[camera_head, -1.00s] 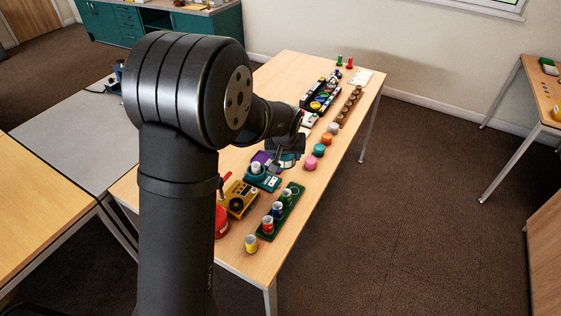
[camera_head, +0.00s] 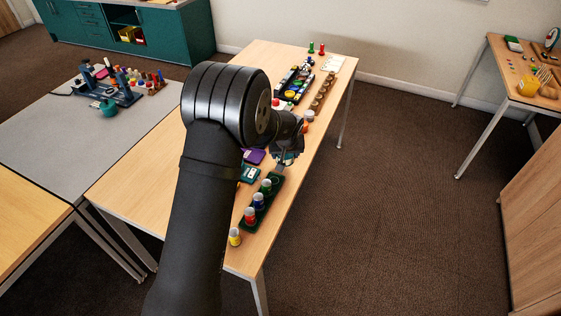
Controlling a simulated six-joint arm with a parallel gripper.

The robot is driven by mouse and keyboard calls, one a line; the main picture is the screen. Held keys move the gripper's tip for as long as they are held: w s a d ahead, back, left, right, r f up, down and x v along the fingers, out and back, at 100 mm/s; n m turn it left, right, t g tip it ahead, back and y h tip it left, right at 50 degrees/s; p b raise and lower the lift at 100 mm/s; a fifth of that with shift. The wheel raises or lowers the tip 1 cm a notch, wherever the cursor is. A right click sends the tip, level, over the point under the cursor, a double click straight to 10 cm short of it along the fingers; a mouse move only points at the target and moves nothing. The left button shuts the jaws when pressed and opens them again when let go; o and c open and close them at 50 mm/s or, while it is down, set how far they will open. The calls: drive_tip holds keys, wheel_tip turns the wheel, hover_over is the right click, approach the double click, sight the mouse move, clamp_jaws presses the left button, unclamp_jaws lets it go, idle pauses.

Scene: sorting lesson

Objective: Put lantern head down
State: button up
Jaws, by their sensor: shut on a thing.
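My gripper (camera_head: 286,157) is over the right-hand side of the long wooden table, close above its near half. It is shut on a small teal and pale piece that looks like the lantern head; the piece is tiny and partly covered by the jaws. I cannot tell whether it touches the table. A flat teal piece (camera_head: 250,174) and a purple piece (camera_head: 254,156) lie to the left of the gripper, partly behind my arm.
A green rack (camera_head: 271,194) with several coloured cylinders stands nearer, with a yellow cylinder (camera_head: 235,238) before it. Orange (camera_head: 304,127) and pale (camera_head: 310,115) round pieces, a wooden row (camera_head: 323,91) and a dark tray (camera_head: 293,85) stand beyond. The table's right edge is close.

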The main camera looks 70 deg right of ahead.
drive_tip(key=shift+w+d+f, duration=0.2)
drive_tip(key=shift+w+f, duration=0.2)
drive_tip(key=shift+w, duration=0.15)
drive_tip(key=shift+w+d+f, duration=0.2)
drive_tip(key=shift+w+f, duration=0.15)
drive_tip(key=shift+w, duration=0.15)
drive_tip(key=shift+f, duration=1.9)
drive_tip(key=shift+f, duration=0.15)
drive_tip(key=o, duration=1)
drive_tip(key=v, duration=1.2)
